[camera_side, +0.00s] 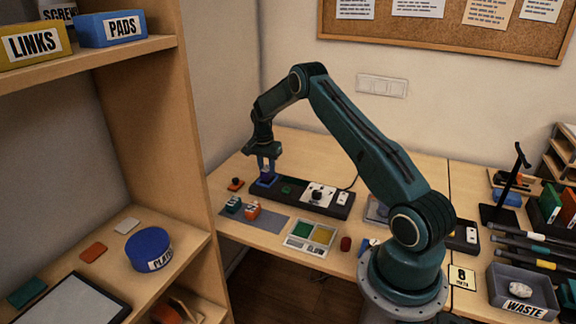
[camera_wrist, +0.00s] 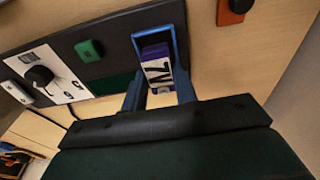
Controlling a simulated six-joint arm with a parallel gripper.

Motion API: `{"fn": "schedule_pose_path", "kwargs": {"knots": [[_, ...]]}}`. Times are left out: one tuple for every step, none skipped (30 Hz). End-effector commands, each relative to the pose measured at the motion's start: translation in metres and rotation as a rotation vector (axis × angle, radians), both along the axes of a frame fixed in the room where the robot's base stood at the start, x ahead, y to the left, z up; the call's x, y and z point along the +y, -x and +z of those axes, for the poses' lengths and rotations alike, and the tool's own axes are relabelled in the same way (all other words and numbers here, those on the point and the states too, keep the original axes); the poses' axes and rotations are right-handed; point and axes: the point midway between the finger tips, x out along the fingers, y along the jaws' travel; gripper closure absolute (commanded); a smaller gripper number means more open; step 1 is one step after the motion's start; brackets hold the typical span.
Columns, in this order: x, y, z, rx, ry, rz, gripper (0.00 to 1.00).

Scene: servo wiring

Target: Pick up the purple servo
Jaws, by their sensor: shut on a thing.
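The purple servo (camera_wrist: 156,62), with a white label, stands between the fingers of my gripper (camera_wrist: 160,95) in the wrist view. My gripper is shut on it. The servo is in or right over a blue-rimmed slot (camera_wrist: 137,42) at the end of a dark board; I cannot tell whether it still touches the bottom. In the side view my gripper (camera_side: 267,163) points down at the board's left end, above the blue slot rim (camera_side: 262,183). The servo (camera_side: 267,174) is small there and partly hidden by the fingers.
The dark board (camera_side: 340,209) bears a green block (camera_side: 288,189) and a white knob panel (camera_side: 319,195). An orange part (camera_side: 236,184) lies left of it. A green servo (camera_side: 233,204) and an orange servo (camera_side: 252,210) stand on a grey mat (camera_side: 272,220). A green-yellow tray (camera_side: 311,235) is in front.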

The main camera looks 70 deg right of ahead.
Motion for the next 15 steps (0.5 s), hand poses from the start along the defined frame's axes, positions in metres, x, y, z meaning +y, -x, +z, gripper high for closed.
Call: {"fn": "schedule_pose_path", "kwargs": {"knots": [[0.0,0.0,0.007,-0.002,0.002,0.0,0.95],[0.0,0.0,0.012,-0.002,0.002,0.0,0.95],[0.0,0.0,0.018,-0.002,0.002,0.0,0.95],[0.0,-0.001,0.022,-0.003,0.002,0.0,0.95],[0.0,-0.001,0.028,-0.003,0.002,0.0,0.95],[0.0,-0.001,0.035,-0.003,0.002,0.0,0.95],[0.0,-0.001,0.041,-0.003,0.002,0.0,0.95],[0.0,-0.001,0.047,-0.004,0.002,-0.001,0.95],[0.0,-0.001,0.055,-0.004,0.002,-0.001,0.95],[0.0,-0.001,0.062,-0.004,0.003,-0.001,0.95],[0.0,-0.001,0.068,-0.003,0.002,-0.001,0.95],[0.0,-0.001,0.077,-0.004,0.003,-0.001,0.95],[0.0,-0.001,0.084,-0.004,0.003,0.0,0.95],[0.0,-0.001,0.091,-0.003,0.003,0.0,0.95],[0.0,-0.001,0.1,-0.005,0.003,0.0,0.95]]}}
